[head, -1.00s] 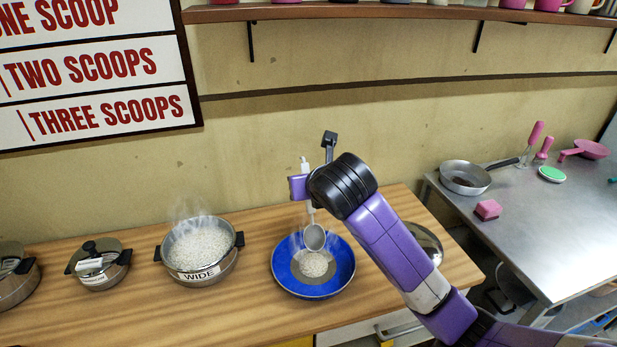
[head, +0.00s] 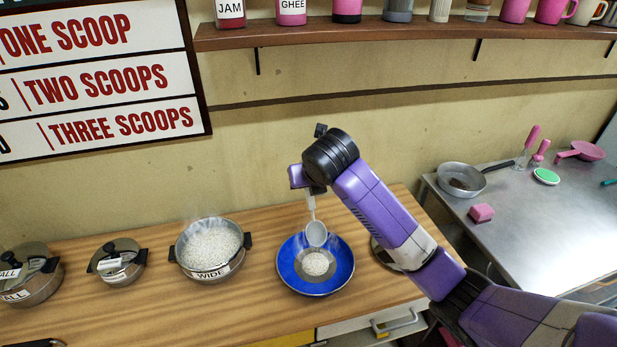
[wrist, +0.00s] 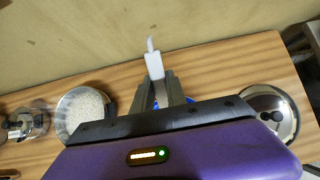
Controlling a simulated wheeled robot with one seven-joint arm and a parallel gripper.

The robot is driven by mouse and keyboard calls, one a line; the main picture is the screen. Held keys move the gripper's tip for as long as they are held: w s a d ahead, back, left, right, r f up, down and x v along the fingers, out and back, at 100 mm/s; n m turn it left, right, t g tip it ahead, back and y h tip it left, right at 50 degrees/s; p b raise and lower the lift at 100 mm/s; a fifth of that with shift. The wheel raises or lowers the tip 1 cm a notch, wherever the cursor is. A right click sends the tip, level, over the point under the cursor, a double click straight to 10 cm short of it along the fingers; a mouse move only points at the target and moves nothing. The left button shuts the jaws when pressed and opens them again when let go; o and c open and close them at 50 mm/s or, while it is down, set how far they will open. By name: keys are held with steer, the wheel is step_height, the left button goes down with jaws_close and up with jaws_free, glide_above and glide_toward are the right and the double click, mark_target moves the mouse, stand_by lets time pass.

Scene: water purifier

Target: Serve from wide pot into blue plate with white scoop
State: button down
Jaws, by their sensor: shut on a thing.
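The wide pot (head: 212,272) stands open on the wooden counter, labelled WIDE, full of steaming white rice. It also shows in the wrist view (wrist: 70,128). The blue plate (head: 290,272) lies to its right with a small mound of rice (head: 315,264) in its middle. My gripper (head: 312,190) is above the plate, shut on the handle of the white scoop (head: 316,234). The scoop hangs head down over the plate's back part, its bowl tilted and facing the camera. The wrist view shows the white handle end (wrist: 153,64) between my fingers (wrist: 158,92); the plate is mostly hidden there.
Lidded pots (head: 118,262) stand left of the wide pot. A round metal lid (wrist: 268,112) lies right of the plate, mostly behind my arm in the head view. A steel table (head: 530,230) with a frying pan (head: 462,180) is at right. A shelf (head: 400,34) runs above.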

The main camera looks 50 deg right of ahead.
steer(key=shift+w+d+r+g+y+p, duration=0.3)
steer(key=shift+w+g+p, duration=0.1)
steer(key=shift+p, duration=0.8)
steer(key=shift+w+d+r+g+y+p, duration=0.15)
steer(key=shift+w+d+g+y+p, duration=0.2)
steer(key=shift+p, duration=0.8)
steer(key=shift+w+d+g+p, duration=0.2)
steer(key=shift+w+g+p, duration=0.25)
steer(key=shift+p, duration=0.3)
steer(key=shift+f, duration=0.1)
